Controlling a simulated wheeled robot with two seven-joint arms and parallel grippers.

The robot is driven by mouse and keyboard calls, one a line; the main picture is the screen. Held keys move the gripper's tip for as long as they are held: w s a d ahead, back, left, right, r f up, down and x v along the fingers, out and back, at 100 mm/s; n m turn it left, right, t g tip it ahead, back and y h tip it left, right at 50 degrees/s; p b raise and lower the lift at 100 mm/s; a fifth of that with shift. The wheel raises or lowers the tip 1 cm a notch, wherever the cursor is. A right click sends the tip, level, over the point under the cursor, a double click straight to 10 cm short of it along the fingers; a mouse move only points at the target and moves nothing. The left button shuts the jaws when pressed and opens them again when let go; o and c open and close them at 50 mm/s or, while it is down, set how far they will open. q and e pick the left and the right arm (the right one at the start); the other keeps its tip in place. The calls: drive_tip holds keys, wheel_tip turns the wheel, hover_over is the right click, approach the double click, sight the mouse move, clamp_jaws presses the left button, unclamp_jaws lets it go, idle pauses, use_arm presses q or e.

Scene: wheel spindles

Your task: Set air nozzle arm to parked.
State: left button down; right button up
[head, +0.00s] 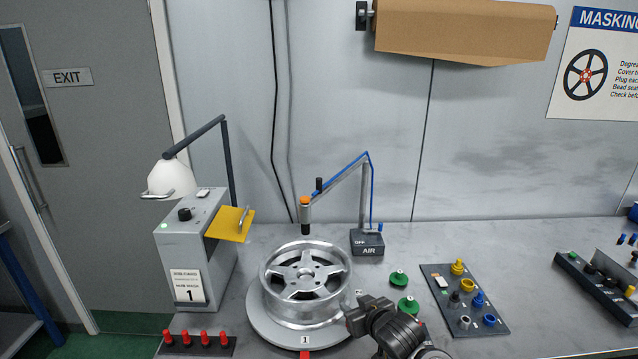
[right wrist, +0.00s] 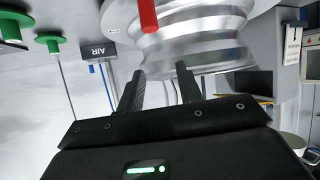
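The air nozzle arm (head: 340,184) is a grey jointed arm with a blue hose, rising from a dark base (head: 367,243) marked AIR and OFF. Its nozzle (head: 305,216), with an orange top, hangs down above the back of the silver wheel (head: 304,282). My right gripper (head: 350,318) is low at the wheel's right front side, well away from the nozzle arm. In the right wrist view its two fingers (right wrist: 161,88) are apart with nothing between them. There the AIR base (right wrist: 97,50) shows upside down. My left gripper is out of view.
The wheel stands on a round turntable (head: 262,322). A grey box with a yellow flap (head: 230,223) and a lamp (head: 172,178) stand left. Green knobbed plugs (head: 398,278) and a panel of coloured plugs (head: 465,318) lie right. Red pegs (head: 186,338) stand front left.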

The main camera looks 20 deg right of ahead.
drive_tip(key=w+r+t+y, duration=0.1)
drive_tip(key=w+r+t, duration=0.2)
drive_tip(key=w+r, duration=0.6)
drive_tip(key=n+t+y, duration=0.1)
drive_tip(key=t+y, duration=0.1)
approach(321, 184)
drive_tip(key=p+x, duration=0.3)
drive_tip(key=x, duration=0.6)
drive_tip(key=shift+w+a+r, duration=0.15)
drive_tip(key=shift+w, duration=0.2)
drive_tip(key=shift+w+a+p, duration=0.15)
drive_tip(key=shift+w+p, duration=0.25)
drive_tip(key=shift+w, duration=0.25)
clamp_jaws()
